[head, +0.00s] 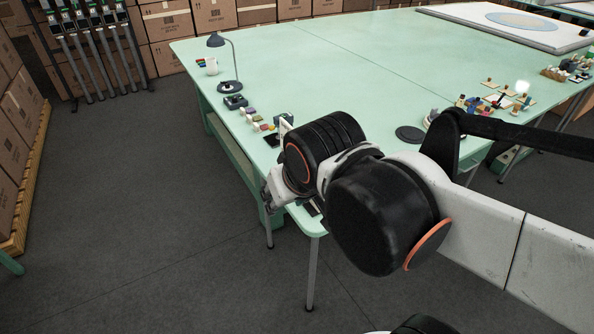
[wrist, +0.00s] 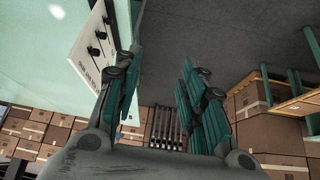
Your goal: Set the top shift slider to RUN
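A white panel (wrist: 82,57) shows at the upper left of the wrist view, by the green table's edge. It carries a row of black slider knobs (wrist: 93,51) and small dark lettering too small to read. I cannot tell which knob is the top shift slider or how it is set. My gripper (wrist: 161,62) is open, with nothing between its green-padded fingers. Its left finger overlaps the panel's edge in the picture; I cannot tell whether they touch. In the head view my gripper (head: 268,200) is by the table's near left corner, and my arm hides much there.
The green table (head: 320,75) holds a dark lamp (head: 228,60), a mug (head: 211,66) and small coloured pieces near its left edge. Cardboard boxes (head: 170,25) line the back and left. The grey floor (head: 150,200) left of the table is clear.

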